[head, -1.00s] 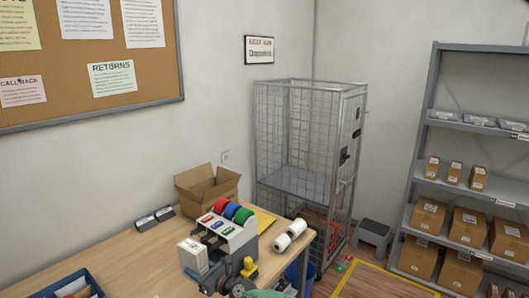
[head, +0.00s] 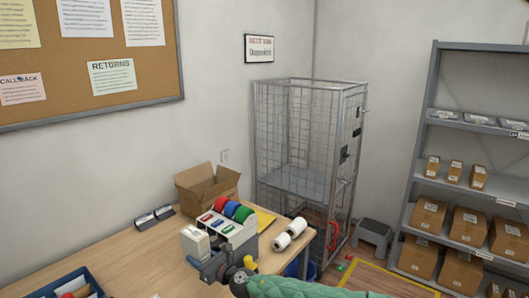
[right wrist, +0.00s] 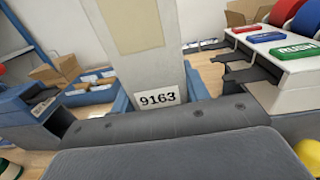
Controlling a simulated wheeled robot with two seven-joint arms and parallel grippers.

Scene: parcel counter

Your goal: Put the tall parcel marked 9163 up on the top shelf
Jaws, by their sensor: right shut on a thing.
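The tall parcel (right wrist: 142,65) fills the middle of the right wrist view, pale grey with a tan strip and a label reading 9163. In the head view its pale upper part (head: 194,243) shows over the table, beside the label dispenser. My right gripper (head: 208,265) is shut on it; its arm comes in from the lower right. The parcel's lower end is hidden in the head view. The metal shelf rack (head: 424,140) stands at the right, and its highest visible loaded shelf (head: 440,123) carries flat grey packets. My left gripper is not in view.
The label dispenser with coloured rolls (head: 236,232) stands close to the parcel. An open carton (head: 207,190), white rolls (head: 283,241) and a blue tray (head: 62,287) are on the table (head: 130,250). A wire cage (head: 305,150) and grey step stool (head: 373,234) stand between table and rack.

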